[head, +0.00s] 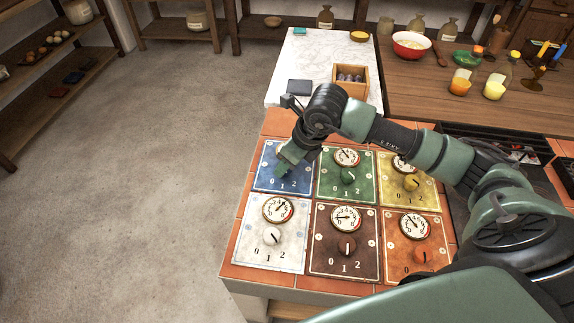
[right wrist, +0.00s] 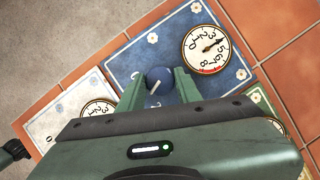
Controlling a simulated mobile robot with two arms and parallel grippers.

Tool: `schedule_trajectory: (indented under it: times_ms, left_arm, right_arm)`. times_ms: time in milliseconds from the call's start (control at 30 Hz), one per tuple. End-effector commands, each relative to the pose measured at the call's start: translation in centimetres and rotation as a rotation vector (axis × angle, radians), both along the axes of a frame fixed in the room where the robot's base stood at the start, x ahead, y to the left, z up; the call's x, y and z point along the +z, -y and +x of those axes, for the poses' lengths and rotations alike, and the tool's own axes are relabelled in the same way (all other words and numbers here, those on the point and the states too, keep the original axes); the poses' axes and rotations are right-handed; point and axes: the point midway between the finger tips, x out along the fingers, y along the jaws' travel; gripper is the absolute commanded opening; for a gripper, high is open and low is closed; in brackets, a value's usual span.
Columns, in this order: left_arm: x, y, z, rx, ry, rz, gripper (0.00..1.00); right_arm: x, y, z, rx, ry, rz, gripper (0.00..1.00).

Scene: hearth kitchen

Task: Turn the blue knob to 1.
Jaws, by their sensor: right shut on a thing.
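The blue panel (head: 262,180) is at the back left of a tiled counter, marked 0, 1, 2. My right gripper (head: 288,166) reaches down over it and covers its dial and most of its knob in the head view. In the right wrist view, the blue knob (right wrist: 158,76) sits between the two fingers of my right gripper (right wrist: 159,86), which are shut on it. A pale pointer line shows on the knob; which number it points at, I cannot tell. The blue panel's dial (right wrist: 207,49) shows beside the fingers. My left gripper is not in view.
Close by are the green panel (head: 330,190), yellow panel (head: 390,190), white panel (head: 252,247), brown panel (head: 322,262) and orange panel (head: 398,265), each with a knob and dial. A marble top (head: 315,58) with a wooden box (head: 351,88) lies behind.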

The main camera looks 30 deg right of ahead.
Motion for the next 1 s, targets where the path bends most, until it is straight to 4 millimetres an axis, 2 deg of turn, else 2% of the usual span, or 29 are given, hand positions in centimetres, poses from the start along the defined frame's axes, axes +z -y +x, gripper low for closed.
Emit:
schedule_trajectory:
  times_ms: [100,433,1000]
  left_arm:
    - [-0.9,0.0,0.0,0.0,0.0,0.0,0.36]
    - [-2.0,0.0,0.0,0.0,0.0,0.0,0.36]
    - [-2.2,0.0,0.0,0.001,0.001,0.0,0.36]
  right_arm:
    - [-0.1,-0.1,0.1,-0.09,0.006,0.0,0.0]
    - [0.0,-0.2,0.1,-0.277,0.004,0.001,0.0]
    - [0.1,-0.1,0.0,-0.34,0.003,-0.001,0.0]
